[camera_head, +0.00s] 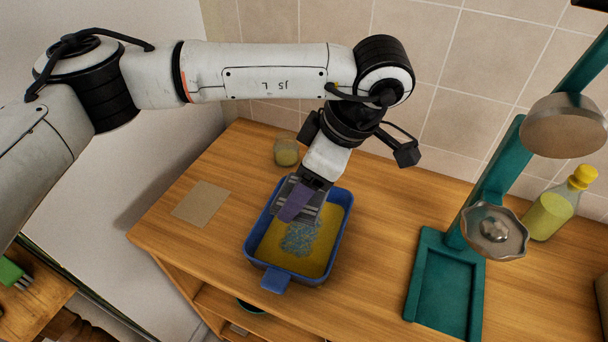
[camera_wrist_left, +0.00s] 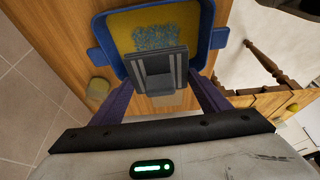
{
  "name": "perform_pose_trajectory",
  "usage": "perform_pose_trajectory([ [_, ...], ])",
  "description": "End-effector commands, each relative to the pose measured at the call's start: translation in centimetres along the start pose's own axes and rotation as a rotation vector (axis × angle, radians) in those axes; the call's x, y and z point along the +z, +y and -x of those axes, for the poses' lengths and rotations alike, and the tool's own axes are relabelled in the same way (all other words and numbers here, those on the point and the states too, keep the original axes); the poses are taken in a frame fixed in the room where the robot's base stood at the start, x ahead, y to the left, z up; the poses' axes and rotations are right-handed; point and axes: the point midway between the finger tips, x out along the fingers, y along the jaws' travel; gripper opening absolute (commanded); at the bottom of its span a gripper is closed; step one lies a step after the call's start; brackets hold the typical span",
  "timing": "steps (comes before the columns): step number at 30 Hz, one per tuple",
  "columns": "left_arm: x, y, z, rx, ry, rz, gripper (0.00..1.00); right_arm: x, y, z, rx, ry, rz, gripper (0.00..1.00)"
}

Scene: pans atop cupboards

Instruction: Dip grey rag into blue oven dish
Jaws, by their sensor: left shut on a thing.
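The blue oven dish (camera_head: 339,225) stands on the wooden cupboard top, with yellow contents and a speckled grey-blue patch (camera_head: 299,240) inside. It also shows in the left wrist view (camera_wrist_left: 104,35). My left gripper (camera_head: 299,203) points down over the far part of the dish. Its purple fingers are shut on the grey rag (camera_wrist_left: 158,70), which looks like a stiff, ribbed grey block between them. The rag is over the dish's inside; I cannot tell whether it touches the contents. My right gripper is not in view.
A small glass jar (camera_head: 286,152) stands behind the dish, and a flat tan sheet (camera_head: 202,203) lies to its left. A teal stand (camera_head: 430,270) with metal discs and a yellow-capped bottle (camera_head: 551,213) stand to the right. The wood between dish and stand is clear.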

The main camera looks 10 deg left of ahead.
Motion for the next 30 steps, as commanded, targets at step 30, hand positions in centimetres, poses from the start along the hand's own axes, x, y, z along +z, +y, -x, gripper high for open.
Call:
perform_pose_trajectory([
  [30, 2.6, 0.0, -6.0, 0.0, 0.004, 0.001, 0.52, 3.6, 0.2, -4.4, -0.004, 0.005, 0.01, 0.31],
])
